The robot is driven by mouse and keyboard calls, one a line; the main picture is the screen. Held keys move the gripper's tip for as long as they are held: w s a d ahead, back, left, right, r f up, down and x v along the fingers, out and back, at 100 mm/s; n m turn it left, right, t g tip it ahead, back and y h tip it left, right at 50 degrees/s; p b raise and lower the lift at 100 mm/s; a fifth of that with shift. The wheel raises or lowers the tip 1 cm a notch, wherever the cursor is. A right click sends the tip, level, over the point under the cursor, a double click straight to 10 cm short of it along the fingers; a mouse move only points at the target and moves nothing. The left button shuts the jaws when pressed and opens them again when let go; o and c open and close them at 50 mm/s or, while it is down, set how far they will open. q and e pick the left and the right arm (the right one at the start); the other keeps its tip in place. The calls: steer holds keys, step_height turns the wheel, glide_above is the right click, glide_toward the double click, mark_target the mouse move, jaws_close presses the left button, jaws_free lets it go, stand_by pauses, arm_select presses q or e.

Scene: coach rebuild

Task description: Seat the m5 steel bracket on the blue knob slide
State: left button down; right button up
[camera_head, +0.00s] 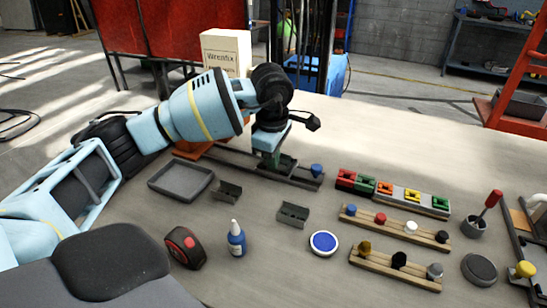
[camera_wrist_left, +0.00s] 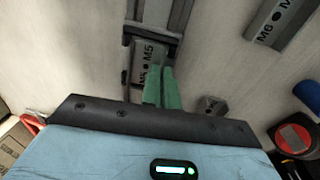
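The grey m5 steel bracket (camera_wrist_left: 148,52), a channel marked M5, lies at the rail in the left wrist view. In the head view it is the dark piece under my left gripper (camera_head: 270,157). The green fingers (camera_wrist_left: 161,90) are close together on its side wall. Its underside is hidden, so I cannot tell whether it is fully down. The blue knob (camera_head: 316,169) stands at the right end of the dark slide rail (camera_head: 300,180), apart from my gripper. My right gripper is out of view.
A bracket marked M6 (camera_wrist_left: 270,20) and a smaller bracket (camera_head: 228,191) lie in front of the rail. A grey tray (camera_head: 158,182) lies left of them. A blue bottle (camera_head: 236,240) and tape measure (camera_head: 185,248) stand nearer. Coloured blocks (camera_head: 384,188) are to the right.

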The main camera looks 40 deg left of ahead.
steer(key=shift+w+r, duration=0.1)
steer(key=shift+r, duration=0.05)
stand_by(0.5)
arm_select(q)
steer(key=c, duration=1.6)
jaws_free()
steer(key=shift+o, duration=0.3)
steer(key=o, duration=0.4)
steer(key=shift+c, duration=0.2)
steer(key=shift+r+p, duration=1.6)
steer(key=shift+r, duration=1.4)
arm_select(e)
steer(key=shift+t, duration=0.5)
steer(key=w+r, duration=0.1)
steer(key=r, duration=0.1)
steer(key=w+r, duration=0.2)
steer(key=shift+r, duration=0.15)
arm_select(q)
steer(key=shift+f, duration=0.1)
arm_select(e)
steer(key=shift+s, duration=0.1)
